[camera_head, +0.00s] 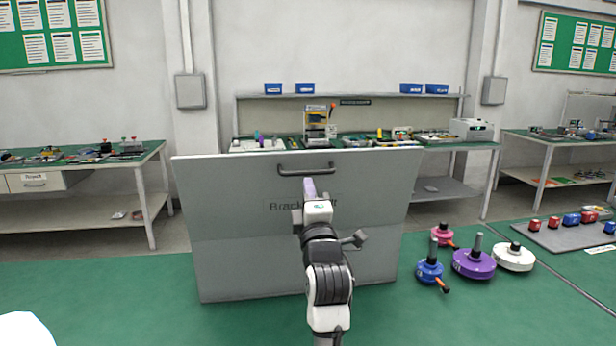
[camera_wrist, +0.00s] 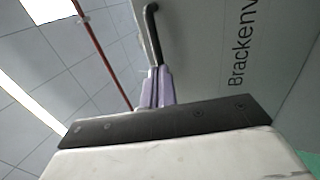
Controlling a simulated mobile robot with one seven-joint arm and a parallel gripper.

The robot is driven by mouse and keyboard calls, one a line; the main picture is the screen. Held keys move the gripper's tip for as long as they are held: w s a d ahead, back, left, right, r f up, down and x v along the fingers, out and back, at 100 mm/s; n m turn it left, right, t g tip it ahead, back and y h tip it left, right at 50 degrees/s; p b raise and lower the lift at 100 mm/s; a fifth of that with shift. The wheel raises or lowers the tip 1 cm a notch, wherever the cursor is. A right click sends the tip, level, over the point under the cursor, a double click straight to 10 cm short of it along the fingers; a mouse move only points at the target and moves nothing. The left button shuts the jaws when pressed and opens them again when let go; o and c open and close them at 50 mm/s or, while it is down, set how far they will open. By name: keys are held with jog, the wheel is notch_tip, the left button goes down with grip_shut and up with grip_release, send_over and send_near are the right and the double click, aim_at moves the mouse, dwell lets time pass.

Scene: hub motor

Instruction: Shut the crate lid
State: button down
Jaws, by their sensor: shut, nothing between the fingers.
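The crate lid (camera_head: 235,195) is a large light-grey panel standing almost upright in front of me, with partly hidden dark lettering. It also shows in the wrist view (camera_wrist: 220,35). A dark bar handle (camera_head: 306,170) is near its top edge; in the wrist view the handle (camera_wrist: 153,35) lies just beyond my fingertips. My gripper (camera_head: 310,188) is in front of the panel, just below the handle. Its purple fingers (camera_wrist: 156,88) are together and empty. I cannot tell whether they touch the handle or panel. The crate's inside is not visible.
Blue (camera_head: 430,270), purple (camera_head: 473,263), white (camera_head: 514,257) and pink (camera_head: 442,235) round hub parts stand right of the panel on the green surface. A grey mat (camera_head: 560,236) with small red and blue pieces is farther right. Workbenches line the back wall.

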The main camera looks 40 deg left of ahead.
jog(key=shift+x, duration=0.8)
jog(key=shift+w, duration=0.1)
